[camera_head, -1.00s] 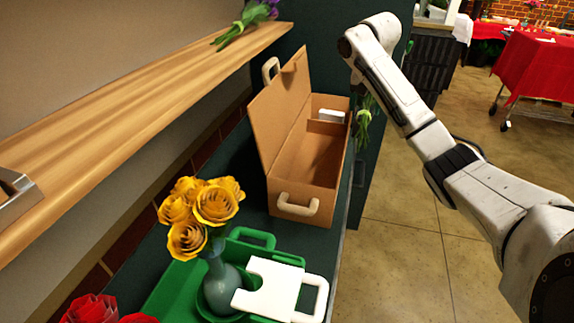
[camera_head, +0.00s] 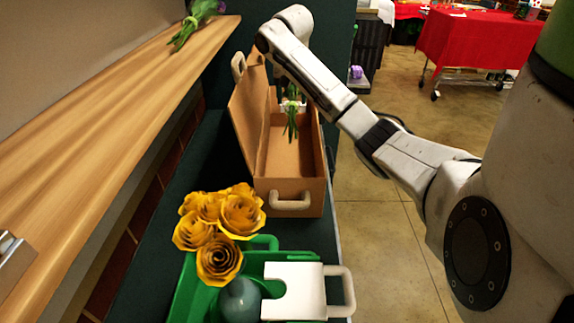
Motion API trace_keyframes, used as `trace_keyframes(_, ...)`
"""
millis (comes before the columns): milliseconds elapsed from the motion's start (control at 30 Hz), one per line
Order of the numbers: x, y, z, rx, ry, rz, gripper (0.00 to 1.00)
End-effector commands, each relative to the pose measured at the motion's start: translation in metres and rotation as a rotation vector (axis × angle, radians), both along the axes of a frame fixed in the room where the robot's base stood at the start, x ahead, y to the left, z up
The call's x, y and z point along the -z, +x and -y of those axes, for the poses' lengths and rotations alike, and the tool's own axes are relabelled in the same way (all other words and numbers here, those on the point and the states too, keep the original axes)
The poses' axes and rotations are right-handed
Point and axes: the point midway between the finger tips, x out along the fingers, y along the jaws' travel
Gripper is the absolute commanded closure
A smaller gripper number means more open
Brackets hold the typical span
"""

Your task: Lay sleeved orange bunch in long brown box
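The long brown box (camera_head: 290,186) stands open on the dark counter, its lid (camera_head: 246,115) raised on the left side. Green stems of a bunch (camera_head: 291,122) hang below the end of my arm, over the far part of the box opening. The bunch's flower heads and sleeve are hidden, so I cannot see their colour. My gripper (camera_head: 291,97) is mostly hidden behind my own arm; the stems have travelled with it, so it is shut on the bunch. I cannot tell whether the stems touch the box floor.
Nearer, a green tray (camera_head: 268,243) holds a grey-blue vase (camera_head: 239,300) with yellow flowers (camera_head: 225,220) and a white handled piece (camera_head: 295,290). A red-covered table (camera_head: 480,40) stands far right.

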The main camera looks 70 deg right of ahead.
Motion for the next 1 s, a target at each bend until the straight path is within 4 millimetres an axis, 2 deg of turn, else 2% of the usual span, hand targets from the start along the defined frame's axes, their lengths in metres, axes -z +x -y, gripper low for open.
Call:
trace_keyframes(100,0.018,0.001,0.000,-0.004,-0.002,0.000,1.00)
trace_keyframes(300,0.041,0.001,0.000,-0.003,-0.003,0.000,1.00)
trace_keyframes(533,0.061,0.001,0.000,-0.004,-0.001,0.000,1.00)
trace_keyframes(800,0.104,0.001,0.000,-0.004,-0.001,-0.001,1.00)
trace_keyframes(1000,0.117,0.001,-0.001,-0.004,-0.001,-0.001,1.00)
